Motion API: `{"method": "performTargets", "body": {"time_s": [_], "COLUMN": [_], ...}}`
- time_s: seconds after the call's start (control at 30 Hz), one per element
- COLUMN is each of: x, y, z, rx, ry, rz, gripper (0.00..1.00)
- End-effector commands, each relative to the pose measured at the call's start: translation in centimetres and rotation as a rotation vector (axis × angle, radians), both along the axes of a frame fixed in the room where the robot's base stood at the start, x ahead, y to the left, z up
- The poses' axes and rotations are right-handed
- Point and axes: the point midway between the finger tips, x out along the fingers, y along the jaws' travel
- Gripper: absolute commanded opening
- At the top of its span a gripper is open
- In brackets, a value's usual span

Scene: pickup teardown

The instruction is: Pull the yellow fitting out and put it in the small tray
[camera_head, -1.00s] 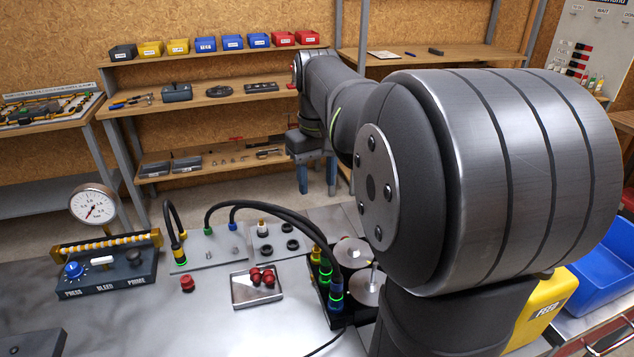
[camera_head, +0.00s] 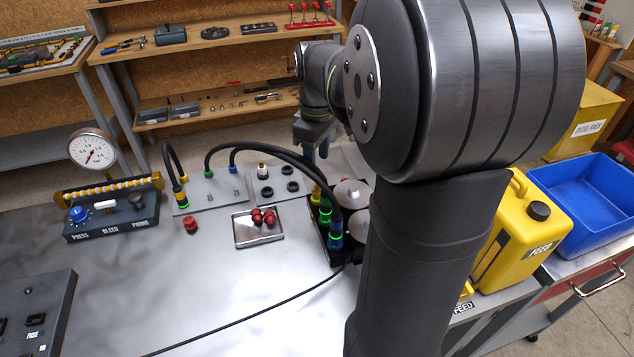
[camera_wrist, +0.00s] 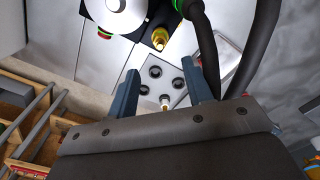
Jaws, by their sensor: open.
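The yellow fitting (camera_head: 316,193) stands upright in the black block (camera_head: 337,262), behind the green and blue hose connectors. It also shows in the wrist view (camera_wrist: 159,38), beyond my fingertips near a white round cap. My gripper (camera_head: 318,150) is open and empty. It hangs near the back edge of the bench, behind the block and apart from the fitting. In the wrist view my two blue fingers (camera_wrist: 160,88) frame the grey plate with black rings. The small metal tray (camera_head: 244,239) lies left of the block and holds red caps (camera_head: 263,217).
Black hoses (camera_head: 290,160) arch from the block to the grey plate (camera_head: 205,192) and show close to my right-hand finger in the wrist view. White round caps (camera_head: 350,193) stand beside the fitting. A gauge panel (camera_head: 110,210) is at left.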

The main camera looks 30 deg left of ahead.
Motion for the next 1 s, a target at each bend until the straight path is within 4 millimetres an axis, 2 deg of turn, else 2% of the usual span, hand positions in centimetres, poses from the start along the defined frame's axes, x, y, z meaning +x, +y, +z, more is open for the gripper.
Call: {"method": "performTargets", "body": {"time_s": [0.2,0.43,0.6,0.9,1.0], "x": [-0.1,0.0,0.0,0.0,0.0], "y": [-0.1,0.0,0.0,0.0,0.0], "z": [-4.5,-7.9,-9.0,-9.2,-9.2], "rx": [-0.003,-0.002,-0.001,0.000,0.000], "ry": [0.004,0.002,0.001,0.000,0.000], "rz": [-0.001,-0.001,-0.001,-0.001,-0.001], "gripper": [0.46,0.46,0.46,0.46,0.28]}}
